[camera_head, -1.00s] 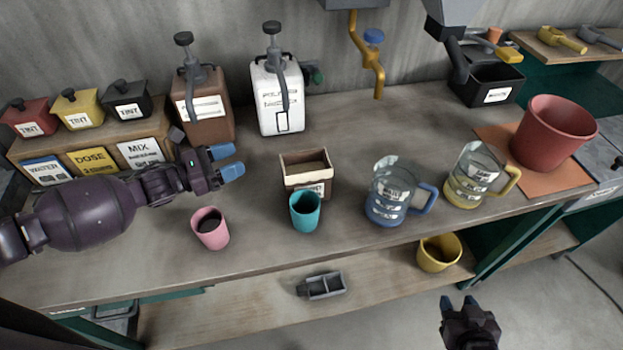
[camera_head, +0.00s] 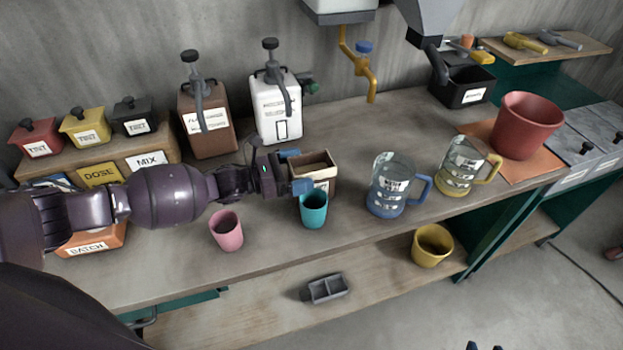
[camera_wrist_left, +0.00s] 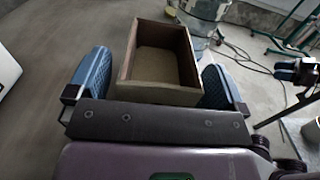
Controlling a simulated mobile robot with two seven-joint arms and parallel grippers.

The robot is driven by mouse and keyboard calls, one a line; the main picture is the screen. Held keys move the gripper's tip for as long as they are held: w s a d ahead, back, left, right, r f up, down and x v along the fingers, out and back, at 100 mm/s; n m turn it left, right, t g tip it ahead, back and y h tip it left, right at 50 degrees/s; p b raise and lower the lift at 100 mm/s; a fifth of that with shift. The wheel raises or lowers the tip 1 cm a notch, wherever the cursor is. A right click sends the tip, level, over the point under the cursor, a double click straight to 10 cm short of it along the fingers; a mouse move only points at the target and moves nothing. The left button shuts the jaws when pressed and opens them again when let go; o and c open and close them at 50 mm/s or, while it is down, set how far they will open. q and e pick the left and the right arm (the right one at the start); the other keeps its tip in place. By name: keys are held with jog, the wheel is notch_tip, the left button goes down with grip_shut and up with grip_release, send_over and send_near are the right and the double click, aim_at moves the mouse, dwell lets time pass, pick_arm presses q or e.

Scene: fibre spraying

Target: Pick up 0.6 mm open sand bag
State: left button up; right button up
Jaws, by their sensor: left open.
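The open sand bag (camera_head: 322,165) is a cream, box-shaped holder with a brown inside, standing upright on the bench. My left gripper (camera_head: 296,171) is at its left side, with blue fingers apart, one toward the back and one toward the front. In the left wrist view the bag (camera_wrist_left: 158,93) sits between the two open fingers of the left gripper (camera_wrist_left: 153,85). I cannot tell whether they touch it. Its label is mostly hidden by the gripper and cup. Only the fingertips of my right gripper (camera_head: 485,347) show, apart, at the bottom edge.
A teal cup (camera_head: 313,209) stands close in front of the bag, and a pink cup (camera_head: 227,231) is left of it. A blue-based jug (camera_head: 388,190) stands to the right. White (camera_head: 276,110) and brown (camera_head: 208,125) pump containers stand behind.

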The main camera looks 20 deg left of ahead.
pick_arm(q)
jog(key=shift+x, duration=0.8)
grip_shut()
jog(key=shift+r, duration=0.1)
